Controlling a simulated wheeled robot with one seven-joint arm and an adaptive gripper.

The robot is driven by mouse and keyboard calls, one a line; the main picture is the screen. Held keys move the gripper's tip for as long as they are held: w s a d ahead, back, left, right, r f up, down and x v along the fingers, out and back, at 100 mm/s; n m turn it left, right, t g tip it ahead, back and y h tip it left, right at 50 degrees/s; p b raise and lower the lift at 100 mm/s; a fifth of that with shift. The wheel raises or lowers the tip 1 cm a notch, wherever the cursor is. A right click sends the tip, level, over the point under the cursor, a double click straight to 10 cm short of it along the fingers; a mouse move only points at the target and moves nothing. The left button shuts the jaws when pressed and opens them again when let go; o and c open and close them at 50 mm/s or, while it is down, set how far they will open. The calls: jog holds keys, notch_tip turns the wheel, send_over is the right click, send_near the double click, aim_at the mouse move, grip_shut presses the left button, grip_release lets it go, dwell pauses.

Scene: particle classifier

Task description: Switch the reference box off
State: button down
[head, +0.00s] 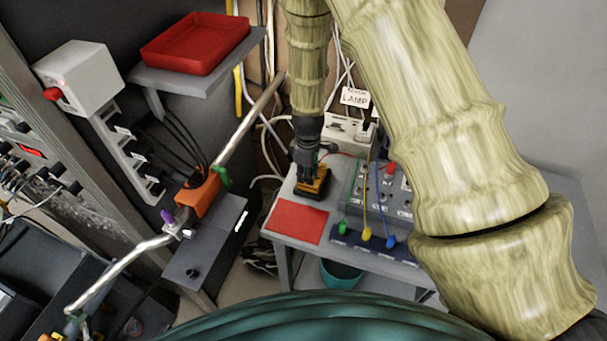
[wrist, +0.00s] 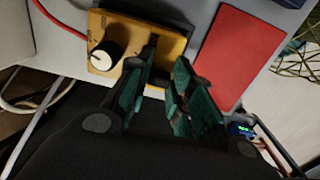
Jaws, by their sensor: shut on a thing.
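The yellow reference box (head: 318,190) sits on the small grey table beside the red mat. In the wrist view, the box (wrist: 118,32) shows a black round knob with a white top (wrist: 105,56) on its left. A dark upright piece, apparently its switch (wrist: 152,44), stands at the right of the knob. My gripper (head: 312,172) points down onto the box. In the wrist view, my gripper's green-padded fingers (wrist: 168,68) reach over the box's near edge and are closed on the switch. The fingertips partly hide the switch, so its position cannot be read.
To the right is a grey panel (head: 373,208) with green, yellow and blue plugs. A red wire runs to the box.

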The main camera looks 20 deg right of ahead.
jog(key=c, duration=1.2)
grip_release()
jog(key=shift+c, duration=0.2)
jog(key=shift+r, duration=0.1)
notch_tip(320, 180, up, 12)
